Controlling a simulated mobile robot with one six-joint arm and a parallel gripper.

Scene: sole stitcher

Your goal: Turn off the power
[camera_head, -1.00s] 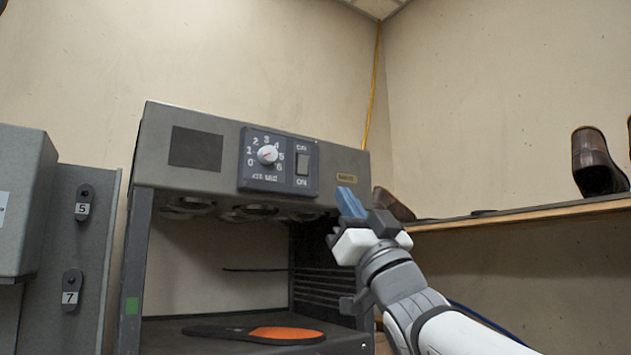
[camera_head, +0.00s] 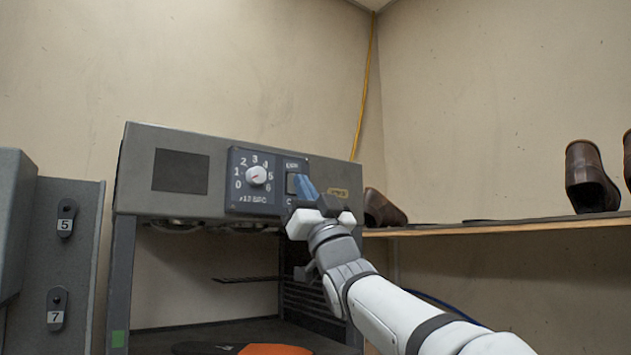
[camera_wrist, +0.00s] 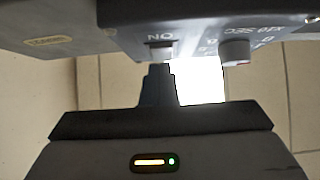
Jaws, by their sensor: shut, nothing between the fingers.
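The power switch (camera_head: 292,184) is a dark rocker on the right part of the control panel (camera_head: 236,203) on the machine's front. In the wrist view the switch (camera_wrist: 161,49) shows upside down beside the lettering. My gripper (camera_head: 306,186) has blue fingers, shut and empty, in front of the switch and partly hiding it and the lower label. In the wrist view the fingertips (camera_wrist: 158,70) sit just below the switch in the picture; whether they touch it I cannot tell.
A white dial (camera_head: 257,175) sits left of the switch. An orange and black sole (camera_head: 272,349) lies inside the machine. A wooden shelf (camera_head: 510,231) with brown shoes (camera_head: 590,178) stands at the right. Numbered holders (camera_head: 66,218) hang at the left.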

